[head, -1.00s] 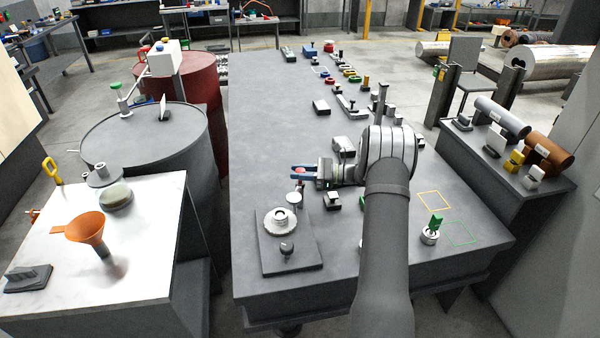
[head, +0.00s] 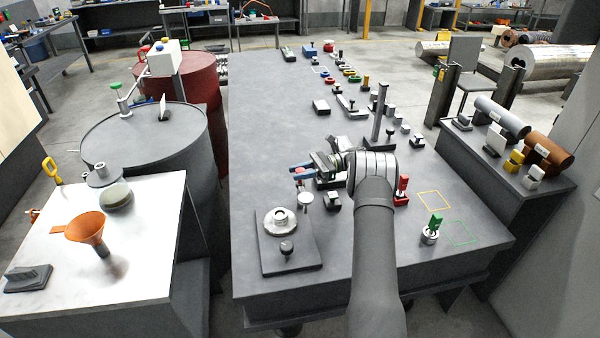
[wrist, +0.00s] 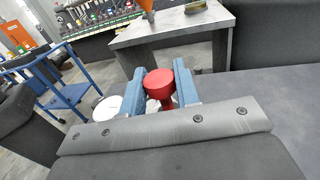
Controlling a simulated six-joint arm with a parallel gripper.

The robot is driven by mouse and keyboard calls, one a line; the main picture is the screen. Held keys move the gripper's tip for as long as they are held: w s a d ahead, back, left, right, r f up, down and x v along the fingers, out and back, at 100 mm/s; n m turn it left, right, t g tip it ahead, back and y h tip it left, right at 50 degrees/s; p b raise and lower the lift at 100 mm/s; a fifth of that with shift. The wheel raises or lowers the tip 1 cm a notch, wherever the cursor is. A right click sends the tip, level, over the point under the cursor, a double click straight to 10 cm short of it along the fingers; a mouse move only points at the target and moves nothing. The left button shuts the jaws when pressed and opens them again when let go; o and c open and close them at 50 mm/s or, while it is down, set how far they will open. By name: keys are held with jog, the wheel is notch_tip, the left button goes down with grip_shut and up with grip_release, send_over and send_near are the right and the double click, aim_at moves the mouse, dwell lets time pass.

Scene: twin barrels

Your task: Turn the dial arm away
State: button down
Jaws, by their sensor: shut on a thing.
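My gripper (head: 297,169) is shut on a red knob (wrist: 159,84), which sits between the blue fingertips in the wrist view. A pale round dial (head: 305,199) hangs just below the fingers in the head view. It also shows as a whitish disc (wrist: 108,107) left of the fingers in the wrist view. The dial is beyond the upper right of a silver ring-shaped part (head: 281,221) on a dark plate (head: 308,250), and appears clear of it. The link between the red knob and the dial is mostly hidden by my gripper and arm.
A small black knob (head: 287,249) stands on the plate. A dark block (head: 333,200) is right of the dial, and a red clamp-like piece (head: 402,190) is right of my arm. A tall post (head: 378,118) rises behind my arm. The bench's left middle is clear.

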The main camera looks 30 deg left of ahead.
jog(key=c, duration=1.1)
grip_release()
jog(key=shift+m+t+y, duration=0.3)
